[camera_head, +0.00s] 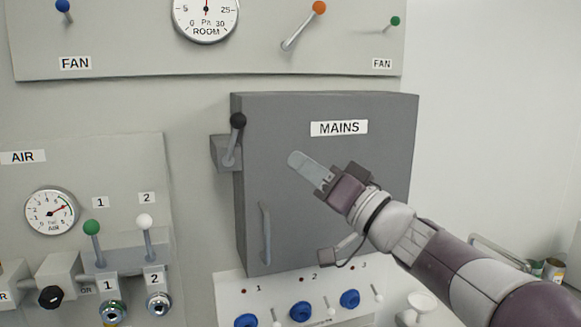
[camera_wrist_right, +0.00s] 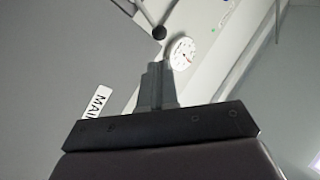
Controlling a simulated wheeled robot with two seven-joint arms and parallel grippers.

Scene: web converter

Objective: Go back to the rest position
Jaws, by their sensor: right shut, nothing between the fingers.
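My right gripper (camera_head: 308,170) comes in from the right in the head view. It is shut and empty, in front of the grey MAINS box (camera_head: 335,225), with its fingers pointing up and left. In the right wrist view the closed fingers (camera_wrist_right: 157,85) show above the dark gripper body. The box's black-knobbed lever (camera_head: 237,122) stands up at its left side, apart from the fingers. I cannot tell how far the fingertips are from the box's face. My left gripper is not in view.
An upper panel (camera_head: 130,62) carries a ROOM gauge (camera_head: 206,14) and several coloured levers. An AIR panel (camera_head: 120,165) with green and white levers is at the left. Blue knobs (camera_head: 301,311) and small switches sit below the box. The wall (camera_head: 490,110) at the right is bare.

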